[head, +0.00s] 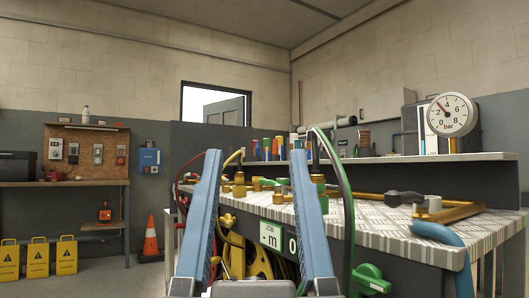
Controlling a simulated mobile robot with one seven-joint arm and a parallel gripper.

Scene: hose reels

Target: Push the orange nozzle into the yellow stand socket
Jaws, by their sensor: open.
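My gripper (256,155) is in the foreground of the head view. Its two long blue fingers stand upright and wide apart, with nothing held between them. I cannot make out an orange nozzle. I cannot single out a yellow stand socket either. Between and behind the fingers, small brass-yellow fittings (239,186) stand on the patterned workbench (375,222). A yellow reel (259,262) shows below the bench top, partly hidden by the fingers. The fingers cover part of the bench and its hoses.
A green hose (347,200) hangs over the bench front above a green nozzle (370,279). A blue curved pipe (440,236) and a brass pipe (455,213) lie at the right.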

